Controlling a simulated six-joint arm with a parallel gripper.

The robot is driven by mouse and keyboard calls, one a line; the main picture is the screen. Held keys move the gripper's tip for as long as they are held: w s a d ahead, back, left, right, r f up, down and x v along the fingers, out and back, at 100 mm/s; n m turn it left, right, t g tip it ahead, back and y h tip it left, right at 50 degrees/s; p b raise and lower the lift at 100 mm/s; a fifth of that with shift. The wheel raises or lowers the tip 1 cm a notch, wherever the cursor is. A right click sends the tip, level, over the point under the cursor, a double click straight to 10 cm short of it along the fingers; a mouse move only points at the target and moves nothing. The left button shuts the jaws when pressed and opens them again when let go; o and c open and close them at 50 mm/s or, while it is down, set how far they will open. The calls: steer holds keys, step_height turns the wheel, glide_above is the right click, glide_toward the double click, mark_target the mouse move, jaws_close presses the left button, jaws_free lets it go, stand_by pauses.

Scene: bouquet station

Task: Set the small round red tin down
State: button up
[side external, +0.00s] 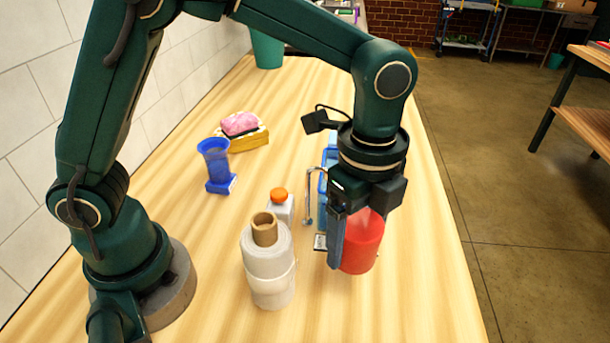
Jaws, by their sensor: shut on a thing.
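The small round red tin (363,246) is at the right of the wooden table in the side external view. My gripper (350,225) points down over it and is shut on it. A finger covers the tin's left side, and the gripper body hides part of its top. I cannot tell whether the tin's bottom touches the table.
A white roll with a brown core (268,270) stands left of the tin, near a white bottle with an orange cap (281,206). A blue item (324,185) is behind my gripper. A blue vase-like object (216,165) stands farther left. The table (425,290) is clear at front right.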

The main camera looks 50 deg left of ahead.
steer(key=d+f, duration=0.2)
steer(key=d, duration=0.1)
steer(key=s+d+f, duration=0.1)
steer(key=d, duration=0.1)
steer(key=shift+d+f, duration=0.1)
steer(key=shift+f, duration=2.05)
steer(key=shift+s+f, duration=0.1)
steer(key=o, duration=1.3)
steer(key=shift+o, duration=0.2)
step_height(320, 180, up, 12)
